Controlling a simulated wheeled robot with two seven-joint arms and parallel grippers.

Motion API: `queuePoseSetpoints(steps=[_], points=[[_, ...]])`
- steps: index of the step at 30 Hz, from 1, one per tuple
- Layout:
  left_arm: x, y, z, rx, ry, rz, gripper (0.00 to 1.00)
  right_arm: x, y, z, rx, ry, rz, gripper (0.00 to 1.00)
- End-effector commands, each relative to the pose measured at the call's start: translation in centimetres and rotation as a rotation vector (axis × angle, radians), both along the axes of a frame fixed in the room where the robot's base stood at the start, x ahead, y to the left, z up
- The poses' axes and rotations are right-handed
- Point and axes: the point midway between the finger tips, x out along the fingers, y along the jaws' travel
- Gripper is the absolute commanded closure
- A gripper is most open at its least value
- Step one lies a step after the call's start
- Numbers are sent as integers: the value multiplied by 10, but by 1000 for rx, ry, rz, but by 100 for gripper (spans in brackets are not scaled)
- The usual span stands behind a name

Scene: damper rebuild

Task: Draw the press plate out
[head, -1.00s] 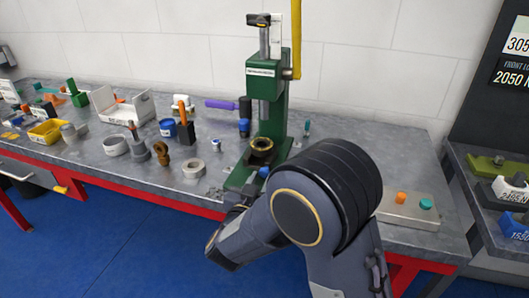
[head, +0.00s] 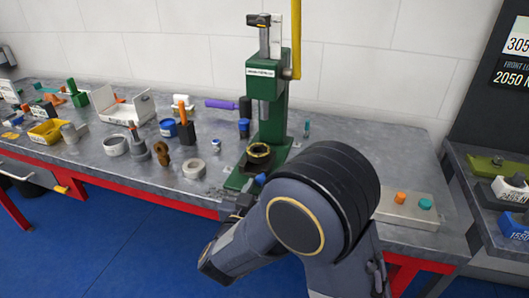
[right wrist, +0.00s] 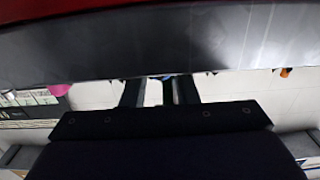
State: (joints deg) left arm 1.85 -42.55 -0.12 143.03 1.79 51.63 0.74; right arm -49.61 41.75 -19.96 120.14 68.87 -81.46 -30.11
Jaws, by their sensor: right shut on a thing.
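The green arbor press (head: 272,95) stands upright at the back of the bench. On its green base, a dark press plate (head: 247,167) carries a brass-coloured ring (head: 259,152). A small blue part (head: 261,179) shows at the plate's front. My right gripper (head: 244,199) is at the press's front edge, partly hidden by my own arm. In the right wrist view its two dark fingers (right wrist: 160,92) point to the bench edge, shut on the press plate; the grip itself is hard to see. My left gripper is not in view.
Left of the press stand a grey ring (head: 194,168), a brown bushing (head: 161,153) and several tools. A control box (head: 408,210) with orange and teal buttons sits at the right. The floor in front of the bench (head: 110,245) is clear.

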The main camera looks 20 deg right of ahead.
Motion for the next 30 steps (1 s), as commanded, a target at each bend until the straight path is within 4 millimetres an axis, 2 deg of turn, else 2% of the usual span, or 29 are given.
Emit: queuePoseSetpoints(steps=[30], points=[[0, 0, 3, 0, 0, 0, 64, -26, 18, 0, -1, 1, 3, 91]])
